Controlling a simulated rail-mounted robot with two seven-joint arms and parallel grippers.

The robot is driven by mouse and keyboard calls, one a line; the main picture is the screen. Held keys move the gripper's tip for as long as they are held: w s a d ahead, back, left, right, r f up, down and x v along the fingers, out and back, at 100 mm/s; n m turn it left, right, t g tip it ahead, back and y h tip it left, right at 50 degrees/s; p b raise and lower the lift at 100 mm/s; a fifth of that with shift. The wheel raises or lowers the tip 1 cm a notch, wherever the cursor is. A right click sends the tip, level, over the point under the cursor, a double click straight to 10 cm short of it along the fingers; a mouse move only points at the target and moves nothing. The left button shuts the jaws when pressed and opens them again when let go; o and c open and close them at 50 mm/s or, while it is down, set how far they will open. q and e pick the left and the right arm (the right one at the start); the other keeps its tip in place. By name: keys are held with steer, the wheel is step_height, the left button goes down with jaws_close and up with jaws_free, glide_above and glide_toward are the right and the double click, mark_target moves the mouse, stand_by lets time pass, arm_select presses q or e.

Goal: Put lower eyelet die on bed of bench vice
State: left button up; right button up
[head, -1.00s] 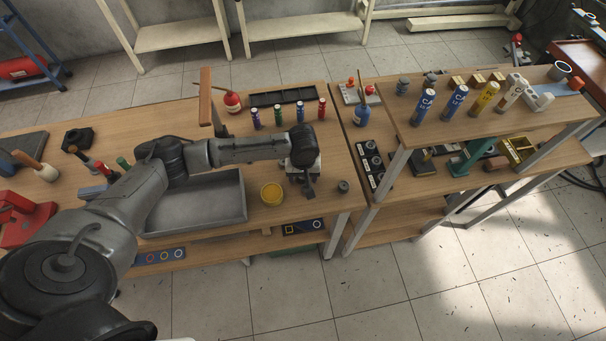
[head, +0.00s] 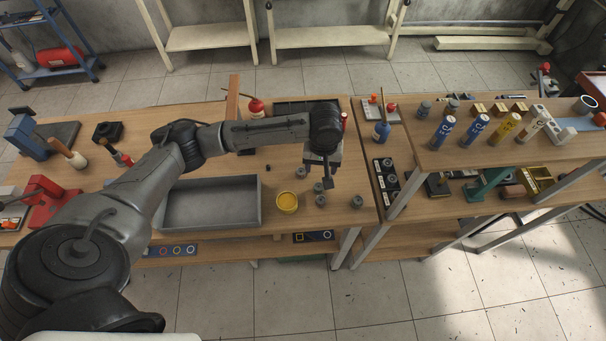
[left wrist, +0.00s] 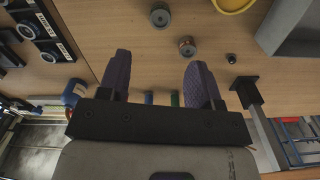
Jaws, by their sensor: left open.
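Several small grey cylindrical pieces lie on the near right of the bench in the head view: one by the yellow tin (head: 320,201), one nearer the right edge (head: 357,201), one behind the tin (head: 301,172). I cannot tell which is the lower eyelet die. Two show in the left wrist view, one at the top (left wrist: 160,16) and one closer to the fingers (left wrist: 187,47). My left gripper (head: 327,182) is above the bench beside them; its fingers (left wrist: 158,78) are apart and empty. I cannot clearly identify the bench vice; a blue tool (head: 30,137) stands at far left. My right gripper is out of view.
A yellow tin (head: 287,203) and a grey tray (head: 168,218) stand left of the gripper. A red press-like tool (head: 50,200) is at left. A black panel (head: 385,180) and a raised shelf (head: 480,150) with several cylinders are at right.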

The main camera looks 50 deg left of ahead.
arm_select(q)
steer(key=s+d+f+m, duration=0.1)
steer(key=s+d+f, duration=0.1)
steer(key=d, duration=0.1)
steer(key=s+d+f+m+h, duration=0.1)
steer(key=s+d+f+m, duration=0.1)
steer(key=d, duration=0.1)
steer(key=s+d+f+m+t, duration=0.1)
steer(key=s+d+f+m, duration=0.1)
steer(key=d, duration=0.1)
steer(key=shift+s+d, duration=0.25)
steer(key=shift+s, duration=0.05)
steer(key=s+d+f+m+t, duration=0.1)
steer(key=s+d+m, duration=0.1)
steer(key=s, duration=0.4)
steer(key=s+d+f+m+t+h, duration=0.1)
steer(key=s+d+m, duration=0.1)
steer(key=s, duration=0.5)
steer(key=shift+f, duration=0.35)
steer(key=shift+o, duration=0.2)
steer(key=s+a+m+y, duration=0.1)
steer(key=s+a, duration=0.2)
steer(key=s, duration=0.3)
steer(key=shift+s+a+r+t, duration=0.2)
steer(key=shift+s+a+t, duration=0.05)
steer(key=shift+s+t, duration=0.1)
steer(key=shift+o, duration=0.3)
steer(key=shift+s+a+r+y, duration=0.1)
steer(key=shift+s+a+y, duration=0.25)
steer(key=shift+s+y, duration=0.1)
